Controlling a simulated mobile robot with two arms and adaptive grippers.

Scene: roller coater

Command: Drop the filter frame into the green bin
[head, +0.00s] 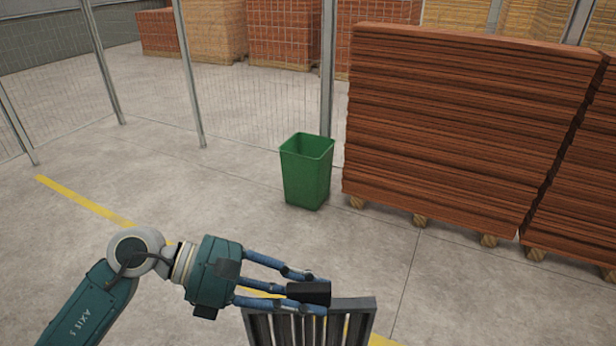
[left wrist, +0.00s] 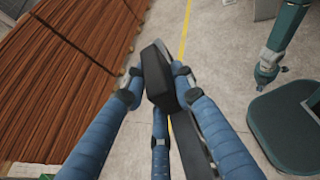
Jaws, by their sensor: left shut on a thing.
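The green bin (head: 306,175) stands on the concrete floor near the middle of the head view, left of the stacked boards. Its open top faces up and it is apart from my gripper. My left gripper (head: 310,293) is at the bottom of the head view, nearer than the bin. In the left wrist view the fingers close around a dark block-like part of the frame (left wrist: 160,75). My right gripper is not in the head view.
Tall stacks of reddish boards (head: 470,125) on pallets stand right of the bin. A wire mesh fence with posts (head: 328,70) runs behind it. A yellow floor line (head: 85,200) crosses the floor. The floor between my gripper and the bin looks clear.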

